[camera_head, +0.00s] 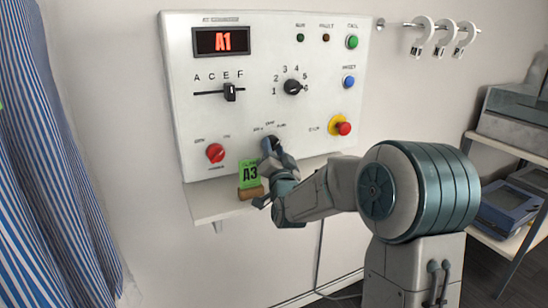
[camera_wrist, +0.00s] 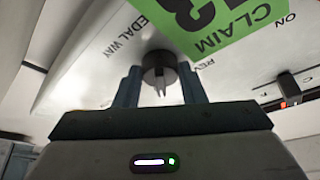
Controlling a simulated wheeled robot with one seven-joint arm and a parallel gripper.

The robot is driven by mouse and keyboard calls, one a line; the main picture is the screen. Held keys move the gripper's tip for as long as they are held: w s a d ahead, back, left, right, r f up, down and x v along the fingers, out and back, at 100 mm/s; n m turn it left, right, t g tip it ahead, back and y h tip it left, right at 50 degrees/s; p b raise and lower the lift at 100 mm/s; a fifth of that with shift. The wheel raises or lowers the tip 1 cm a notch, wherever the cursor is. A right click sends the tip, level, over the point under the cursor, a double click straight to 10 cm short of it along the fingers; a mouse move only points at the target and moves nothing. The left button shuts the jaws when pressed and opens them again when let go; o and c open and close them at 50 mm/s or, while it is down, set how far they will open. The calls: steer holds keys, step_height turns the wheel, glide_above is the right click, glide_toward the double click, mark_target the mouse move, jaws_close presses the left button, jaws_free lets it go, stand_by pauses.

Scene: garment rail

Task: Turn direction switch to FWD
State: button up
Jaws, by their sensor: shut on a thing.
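The white control panel (camera_head: 270,60) is on the wall. The direction switch, a round dark knob (camera_wrist: 158,62), sits between my two fingertips in the wrist view, and my gripper (camera_wrist: 160,78) is shut on it. In the head view my gripper (camera_head: 272,148) reaches the panel's lower middle and hides the knob. Small position labels (camera_head: 269,126) show just above it, blurred. In the wrist view the lettering REV (camera_wrist: 207,66) reads beside the knob. I cannot tell which position the knob points to.
A green claim tag A3 (camera_head: 249,174) stands on the narrow shelf (camera_head: 222,206), close below my gripper. A red power knob (camera_head: 215,153), a slider (camera_head: 230,92), a rotary dial (camera_head: 293,87) and a red-yellow stop button (camera_head: 342,126) surround the spot. Striped shirts (camera_head: 45,170) hang at left.

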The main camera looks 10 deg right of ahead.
steer(key=shift+m, duration=0.5)
steer(key=o, duration=1)
steer(key=shift+s, duration=0.1)
steer(key=b+v, duration=0.2)
steer(key=v, duration=1.1)
steer(key=shift+s+a, duration=0.2)
steer(key=shift+s, duration=0.15)
steer(key=shift+r, duration=0.1)
